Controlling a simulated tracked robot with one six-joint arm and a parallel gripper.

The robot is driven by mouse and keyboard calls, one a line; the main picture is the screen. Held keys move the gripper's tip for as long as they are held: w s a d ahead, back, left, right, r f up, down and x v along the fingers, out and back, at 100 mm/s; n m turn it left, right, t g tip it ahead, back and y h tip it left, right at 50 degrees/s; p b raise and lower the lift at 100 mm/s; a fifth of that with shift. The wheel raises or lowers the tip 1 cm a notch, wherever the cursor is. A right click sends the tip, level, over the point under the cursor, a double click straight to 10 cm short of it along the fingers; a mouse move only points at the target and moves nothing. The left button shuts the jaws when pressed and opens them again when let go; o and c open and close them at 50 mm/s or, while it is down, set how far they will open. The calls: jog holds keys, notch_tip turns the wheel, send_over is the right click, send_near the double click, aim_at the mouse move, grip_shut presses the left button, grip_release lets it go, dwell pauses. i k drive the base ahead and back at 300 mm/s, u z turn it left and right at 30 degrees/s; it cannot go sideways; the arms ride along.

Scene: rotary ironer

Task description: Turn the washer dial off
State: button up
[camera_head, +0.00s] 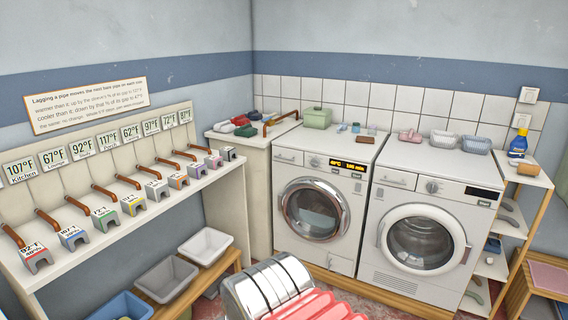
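Two white front-loading machines stand side by side against the tiled back wall. The left machine (285,224) has a round chrome-rimmed door, a round dial (314,161) and a lit amber display (349,166). The right machine (380,278) has a white-rimmed door, a dial (432,187) and a dark display (482,192). Both doors look shut. I cannot read either dial's pointer setting. No label shows which machine is the washer; only the left one's display is lit. My gripper cannot be made out in this view, and nothing is seen touching either dial.
A silver and red ribbed shape (272,288) fills the bottom centre, in front of the left machine. A shelf (210,182) with pipes and temperature tags runs along the left wall. Bins (206,246) sit below it. A narrow shelf unit (489,268) stands right of the machines.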

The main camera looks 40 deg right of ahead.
aim_at(315, 162)
jog(key=u, duration=0.1)
jog(key=i, duration=1.55)
jog(key=z, duration=0.65)
jog(key=i, duration=0.75)
jog(key=z, duration=0.45)
